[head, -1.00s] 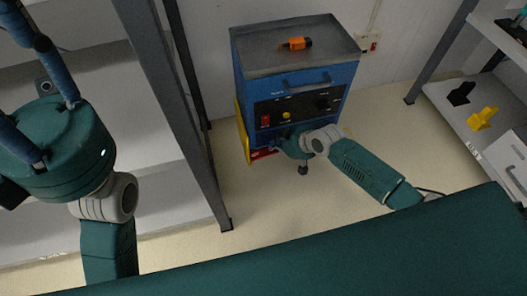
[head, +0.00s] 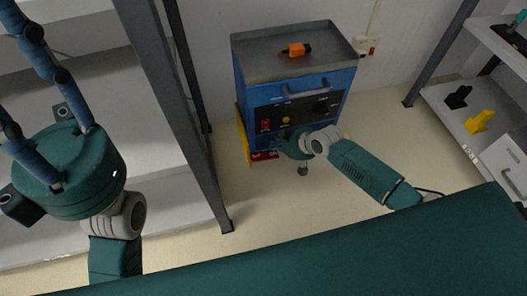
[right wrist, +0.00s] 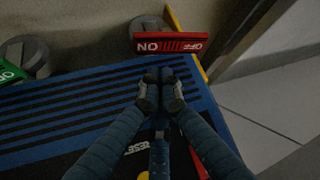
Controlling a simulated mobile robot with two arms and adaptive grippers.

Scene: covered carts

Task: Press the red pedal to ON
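The red pedal (head: 265,156) sits low at the front left of the blue cart (head: 345,82). In the right wrist view the red pedal (right wrist: 172,42) carries a white ON and OFF label, seen upside down, with ON at left. My right gripper (right wrist: 160,92) is shut and empty; its fingertips lie close together just short of the pedal in the picture. I cannot tell whether they touch it. In the head view its fingers are hidden behind my right wrist. My left gripper (head: 60,150) is at the far left; its fingertips run out of view.
A green pedal (right wrist: 12,76) shows at the left of the right wrist view. An orange object (head: 296,50) lies on the cart top. A shelf post (head: 185,120) stands left of the cart; another shelf (head: 455,118) stands right. Bare floor lies in front of the cart.

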